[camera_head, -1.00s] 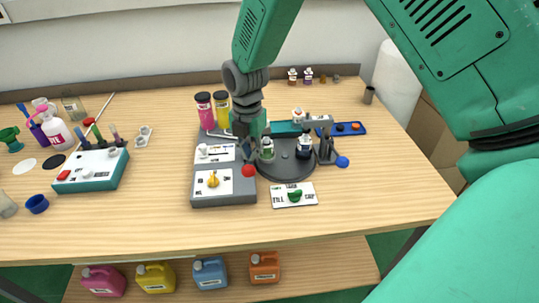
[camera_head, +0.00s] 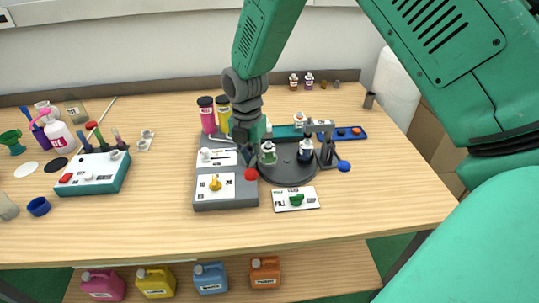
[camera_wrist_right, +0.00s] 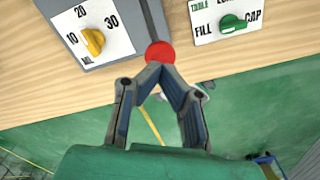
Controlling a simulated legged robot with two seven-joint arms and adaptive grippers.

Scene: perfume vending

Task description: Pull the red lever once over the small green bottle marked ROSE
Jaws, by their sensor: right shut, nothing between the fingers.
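The red lever's round knob (camera_head: 250,174) is at the right edge of the grey dispenser (camera_head: 225,202). It also shows in the right wrist view (camera_wrist_right: 160,53), just beyond my fingertips. A small bottle with green contents (camera_head: 268,153) stands upright on the dark round turntable (camera_head: 287,174), just right of the lever; its label is too small to read. My right gripper (camera_head: 247,157) is shut and empty. In the wrist view its fingertips (camera_wrist_right: 156,70) meet at the knob's near side; I cannot tell whether they touch it. My left gripper is out of view.
A dark-capped bottle (camera_head: 305,151) stands on the turntable's right side. A card with a green FILL/CAP knob (camera_head: 297,199) lies in front. Pink (camera_head: 207,117) and yellow containers stand behind the dispenser. A teal-edged box (camera_head: 92,173) is at left. The front table is clear.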

